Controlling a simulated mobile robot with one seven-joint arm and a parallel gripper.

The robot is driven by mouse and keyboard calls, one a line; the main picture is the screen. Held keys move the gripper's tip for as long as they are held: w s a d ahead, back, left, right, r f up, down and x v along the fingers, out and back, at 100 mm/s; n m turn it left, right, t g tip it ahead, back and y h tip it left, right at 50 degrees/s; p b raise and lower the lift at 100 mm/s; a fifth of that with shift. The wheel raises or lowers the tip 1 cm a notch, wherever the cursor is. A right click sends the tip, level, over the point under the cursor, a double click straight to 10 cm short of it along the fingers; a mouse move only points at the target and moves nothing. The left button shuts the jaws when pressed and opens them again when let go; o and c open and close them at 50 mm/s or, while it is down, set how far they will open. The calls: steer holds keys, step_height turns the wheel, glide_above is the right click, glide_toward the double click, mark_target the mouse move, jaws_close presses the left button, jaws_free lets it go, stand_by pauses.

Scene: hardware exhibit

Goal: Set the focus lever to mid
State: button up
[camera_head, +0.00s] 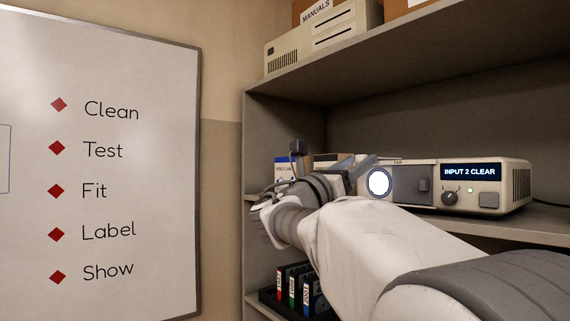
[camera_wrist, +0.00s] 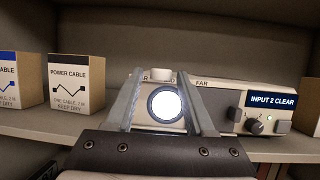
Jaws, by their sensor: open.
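The projector (camera_head: 460,186) stands on the shelf with its round lens lit white; the projector also shows in the wrist view (camera_wrist: 216,98). On its top, a pale knob (camera_wrist: 160,74), apparently the focus lever, stands between a partly hidden label ending in "AR" on the left and "FAR" on the right. My gripper (camera_head: 360,168) is open in front of the projector's left part. In the wrist view, the fingers of my gripper (camera_wrist: 160,84) flank the knob and lens. Whether they touch the knob cannot be told.
The projector front has a grey tab (camera_wrist: 235,115), a dial (camera_wrist: 255,126) and a display (camera_wrist: 272,101) reading "INPUT 2 CLEAR". A power cable box (camera_wrist: 76,82) stands left of it. The shelf above (camera_head: 400,65) overhangs.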

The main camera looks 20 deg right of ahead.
steer(key=shift+o, duration=0.3)
steer(key=b+v, duration=0.4)
steer(key=v, duration=1.3)
steer(key=shift+a, duration=0.2)
steer(key=shift+f, duration=0.1)
